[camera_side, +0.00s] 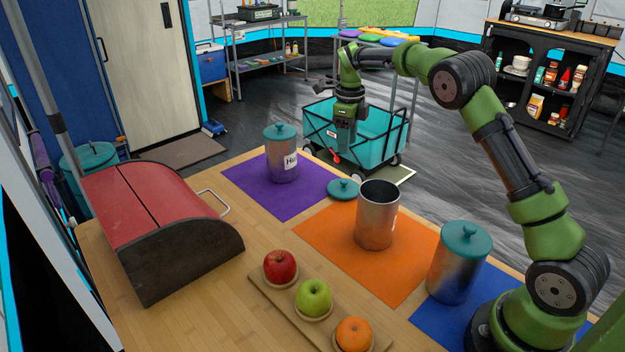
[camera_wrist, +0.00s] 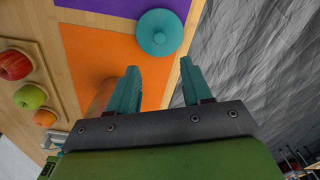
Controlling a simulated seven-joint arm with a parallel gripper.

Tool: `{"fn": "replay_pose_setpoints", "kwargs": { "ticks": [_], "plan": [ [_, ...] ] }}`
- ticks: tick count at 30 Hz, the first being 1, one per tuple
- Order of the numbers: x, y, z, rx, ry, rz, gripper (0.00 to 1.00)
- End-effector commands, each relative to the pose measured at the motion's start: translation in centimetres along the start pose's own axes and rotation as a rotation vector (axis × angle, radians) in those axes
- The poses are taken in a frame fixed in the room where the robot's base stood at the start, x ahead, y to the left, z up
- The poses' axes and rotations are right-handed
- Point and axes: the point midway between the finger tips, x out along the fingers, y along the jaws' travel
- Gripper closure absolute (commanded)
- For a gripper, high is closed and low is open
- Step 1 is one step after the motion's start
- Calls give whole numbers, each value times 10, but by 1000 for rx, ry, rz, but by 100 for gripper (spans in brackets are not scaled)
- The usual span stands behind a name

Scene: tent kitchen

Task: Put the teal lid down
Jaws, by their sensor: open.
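The loose teal lid (camera_side: 343,189) lies flat with its knob up, near the far table edge where the purple and orange mats meet. It also shows whole in the wrist view (camera_wrist: 159,33), beyond my fingertips and apart from them. My gripper (camera_wrist: 157,82) is open and empty. In the side view my gripper (camera_side: 342,150) is above the lid's area, with its fingers hard to make out against the cart. An open metal canister (camera_side: 377,220) without a lid stands upright on the orange mat (camera_side: 322,238).
A lidded canister (camera_side: 282,160) stands on the purple mat (camera_side: 243,176), another (camera_side: 459,268) on the blue mat (camera_side: 428,315). A red bread box (camera_side: 150,205) is at left. A board (camera_side: 265,291) holds a red apple, a green apple and an orange. A teal cart (camera_side: 380,130) stands beyond the table.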

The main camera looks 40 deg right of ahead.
Motion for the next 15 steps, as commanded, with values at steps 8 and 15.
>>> {"fn": "replay_pose_setpoints", "kwargs": {
  "ticks": [8, 15],
  "plan": [
    [-53, 29, -13, -269, -89, -17, 51],
    [-120, 106, -62, -912, -251, -142, 51]
  ]
}}
